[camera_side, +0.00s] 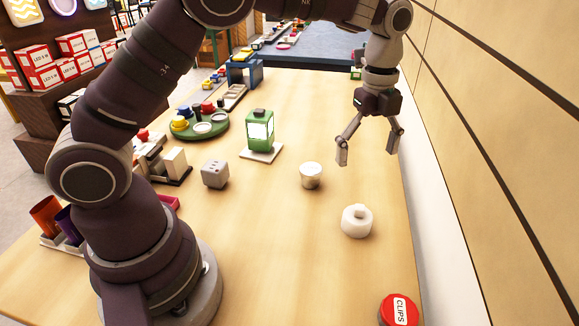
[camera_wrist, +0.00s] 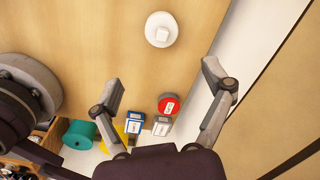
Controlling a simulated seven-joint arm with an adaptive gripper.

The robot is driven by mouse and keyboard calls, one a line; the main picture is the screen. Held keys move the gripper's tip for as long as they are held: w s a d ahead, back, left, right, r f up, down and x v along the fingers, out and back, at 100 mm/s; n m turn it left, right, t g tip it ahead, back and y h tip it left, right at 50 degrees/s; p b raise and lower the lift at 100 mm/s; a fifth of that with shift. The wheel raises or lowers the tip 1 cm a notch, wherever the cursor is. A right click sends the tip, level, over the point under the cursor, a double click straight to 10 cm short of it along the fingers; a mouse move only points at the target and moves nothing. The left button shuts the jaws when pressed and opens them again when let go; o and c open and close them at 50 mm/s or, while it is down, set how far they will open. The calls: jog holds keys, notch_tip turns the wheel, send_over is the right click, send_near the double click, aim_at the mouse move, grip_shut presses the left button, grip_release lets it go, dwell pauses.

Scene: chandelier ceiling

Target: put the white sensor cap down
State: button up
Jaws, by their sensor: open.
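A white round piece with a small raised knob, which looks like the white sensor cap (camera_side: 357,221), rests upright on the wooden table. It also shows at the top of the wrist view (camera_wrist: 161,30), beyond my fingertips. My gripper (camera_side: 369,152) is open and empty, raised above the table and farther from the side camera than the cap. In the wrist view its fingers (camera_wrist: 162,87) are spread wide, with nothing between them. A short whitish cylinder (camera_side: 311,175) stands apart from the cap, to its upper left in the side view.
A red CLIPS tin (camera_side: 399,310) sits near the table's front right. A green lantern-like box (camera_side: 260,132), a grey cube (camera_side: 215,174) and a green round tray (camera_side: 217,133) stand to the left. A pale wall (camera_side: 500,130) runs along the right. Table around the cap is clear.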

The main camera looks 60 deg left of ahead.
jog(key=s+a+r+n+t, duration=0.3)
jog(key=s+r+n, duration=0.4)
jog(key=n, duration=0.3)
jog(key=s+a+n+t, duration=0.2)
jog(key=s+n, duration=0.7)
jog(key=n, duration=0.2)
jog(key=shift+f, duration=0.35)
